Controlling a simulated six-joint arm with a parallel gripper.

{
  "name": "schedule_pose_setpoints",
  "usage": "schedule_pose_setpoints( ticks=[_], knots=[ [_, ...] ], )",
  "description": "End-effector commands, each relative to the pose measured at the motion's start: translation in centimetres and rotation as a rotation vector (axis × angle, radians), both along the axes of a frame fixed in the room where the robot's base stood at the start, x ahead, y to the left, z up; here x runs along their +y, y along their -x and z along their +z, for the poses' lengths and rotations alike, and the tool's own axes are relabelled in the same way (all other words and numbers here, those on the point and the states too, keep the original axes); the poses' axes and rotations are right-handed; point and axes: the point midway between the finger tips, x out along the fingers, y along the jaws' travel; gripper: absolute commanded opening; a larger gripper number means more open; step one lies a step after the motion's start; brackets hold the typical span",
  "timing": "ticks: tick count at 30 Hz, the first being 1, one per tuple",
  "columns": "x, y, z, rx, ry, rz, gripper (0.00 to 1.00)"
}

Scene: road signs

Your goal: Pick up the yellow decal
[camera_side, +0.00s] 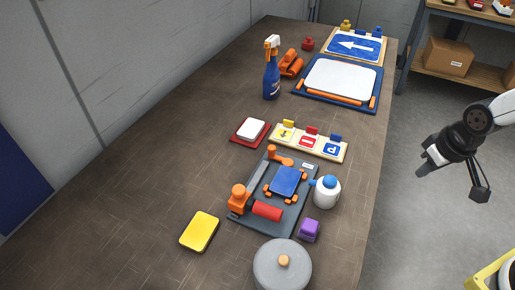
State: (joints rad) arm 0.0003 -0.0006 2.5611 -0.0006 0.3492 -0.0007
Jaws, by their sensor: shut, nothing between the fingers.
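A small yellow decal (286,134) with a dark arrow sits at the left end of a pale holder (325,149), under a yellow tab. A red decal (309,141) and a blue decal with a P (332,149) sit beside it. My gripper (480,193) hangs off the table's right edge, over the floor, well apart from the decals. It is small in this view, and its fingers look shut and empty.
A dark board (243,223) carries a blue plate and a red roller. A yellow pad (200,232), white bottle (327,193), purple block (309,230) and grey lidded pot (282,266) stand near. The table's left side is clear.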

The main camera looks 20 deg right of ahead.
Motion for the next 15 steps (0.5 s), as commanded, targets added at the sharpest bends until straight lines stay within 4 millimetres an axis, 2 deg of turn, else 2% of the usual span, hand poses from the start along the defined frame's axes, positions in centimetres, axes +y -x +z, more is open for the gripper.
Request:
schedule_pose_setpoints(
  ticks=[5,10,11,15],
  knots=[
    [0.01,-0.02,0.00,0.000,0.000,-0.001,0.00],
    [0.01,-0.02,0.00,0.001,0.000,-0.001,0.51],
    [0.01,-0.02,0.00,0.001,0.000,-0.001,0.54],
    [0.01,-0.02,0.00,0.001,0.000,-0.001,0.54]
  ],
)
